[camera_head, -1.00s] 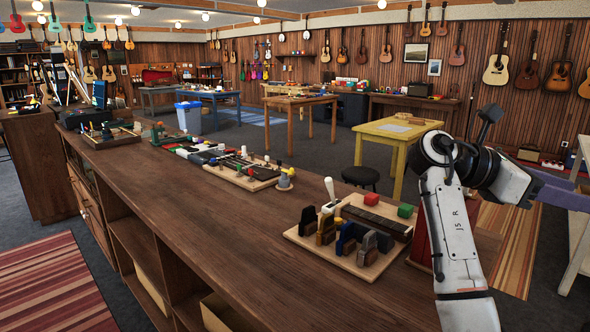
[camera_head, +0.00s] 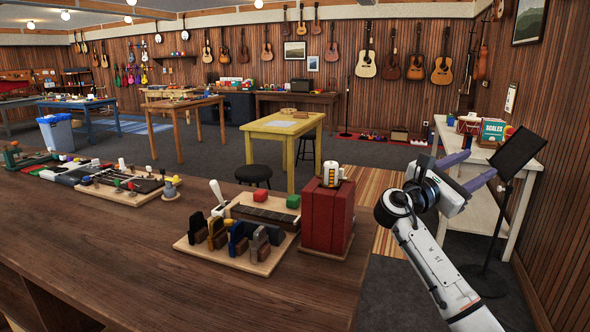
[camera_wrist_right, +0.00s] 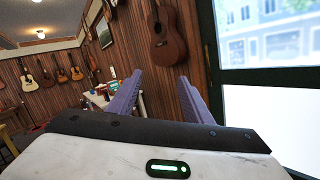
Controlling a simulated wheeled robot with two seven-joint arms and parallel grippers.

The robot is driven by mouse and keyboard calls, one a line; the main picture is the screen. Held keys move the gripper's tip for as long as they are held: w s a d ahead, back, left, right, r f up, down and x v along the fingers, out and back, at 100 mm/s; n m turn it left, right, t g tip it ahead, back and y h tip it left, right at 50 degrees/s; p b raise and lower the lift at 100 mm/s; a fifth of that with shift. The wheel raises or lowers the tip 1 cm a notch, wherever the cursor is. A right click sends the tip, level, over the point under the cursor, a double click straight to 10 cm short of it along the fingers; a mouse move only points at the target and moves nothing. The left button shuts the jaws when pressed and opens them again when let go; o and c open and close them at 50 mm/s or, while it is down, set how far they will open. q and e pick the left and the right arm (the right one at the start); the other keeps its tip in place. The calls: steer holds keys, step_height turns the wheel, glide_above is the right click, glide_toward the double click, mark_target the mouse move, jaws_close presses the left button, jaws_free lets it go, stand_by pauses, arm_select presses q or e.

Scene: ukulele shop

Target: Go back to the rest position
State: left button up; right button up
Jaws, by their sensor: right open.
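My right gripper (camera_head: 468,171) is raised at the right of the head view, beyond the counter's right end. Its two purple fingers are spread apart with nothing between them. In the right wrist view the open fingers (camera_wrist_right: 157,95) point toward a wood-panelled wall with a hanging brown guitar (camera_wrist_right: 166,35). My right arm is bent up, clear of the counter. My left gripper is outside the views.
The wooden counter (camera_head: 130,230) holds a red block stack (camera_head: 327,215), a wooden board with clamps (camera_head: 262,262) and another tool board (camera_head: 112,195). A black music stand (camera_head: 518,155) and white table (camera_head: 478,190) stand near my right gripper. A yellow table (camera_head: 285,128) is behind.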

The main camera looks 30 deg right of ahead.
steer(key=w+a+f+n+t+y, duration=0.1)
steer(key=w+a+f+n+t, duration=0.1)
steer(key=w+f+t, duration=0.3)
steer(key=w+a+f+n+t+y, duration=0.1)
steer(key=f+t, duration=0.1)
steer(key=f, duration=0.5)
steer(key=s+a+f+t+y, duration=0.15)
steer(key=a+f+y, duration=0.4)
steer(key=f, duration=0.65)
steer(key=a+f+t+y, duration=0.35)
steer(key=a+f, duration=0.35)
steer(key=f, duration=0.4)
steer(key=s+a+f+m+g+y, duration=0.2)
steer(key=s+a+f+m+y, duration=0.3)
steer(key=s+a+f, duration=0.5)
steer(key=s+a+f+m+g+y, duration=0.1)
steer(key=s+a+f+m+y, duration=0.45)
steer(key=s+a, duration=0.6)
steer(key=a+f+m+t+y, duration=0.1)
steer(key=a+m, duration=0.2)
steer(key=a, duration=1)
steer(key=shift+w+f, duration=0.15)
steer(key=shift+w, duration=0.25)
